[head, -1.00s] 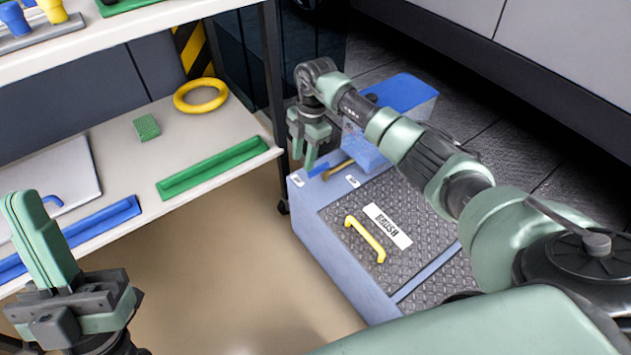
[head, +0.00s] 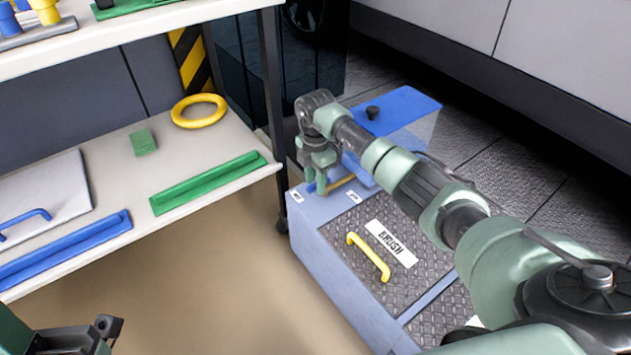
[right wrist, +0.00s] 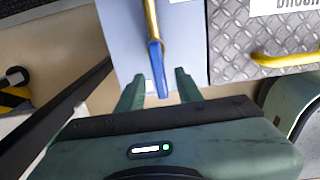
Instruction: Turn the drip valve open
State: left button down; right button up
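The drip valve is a brass-coloured bar with a blue tip on top of the blue-grey cabinet (head: 330,240). In the head view its brass part (head: 341,184) shows beside my right gripper (head: 323,184), which partly hides the valve. In the right wrist view the blue tip (right wrist: 157,70) lies between the two green fingers (right wrist: 158,92), with a visible gap on each side. The right gripper is open and holds nothing. My left gripper (head: 75,340) is at the bottom left corner, mostly cut off, and its fingers are not clear.
A clear tank with a blue lid (head: 408,108) stands behind the valve. A yellow handle (head: 369,257) and a "BRUSH" label (head: 391,243) are on the treadplate top. A shelf (head: 185,215) on the left holds a yellow ring (head: 198,111), a green sponge (head: 144,141) and trays.

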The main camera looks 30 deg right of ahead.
grip_shut()
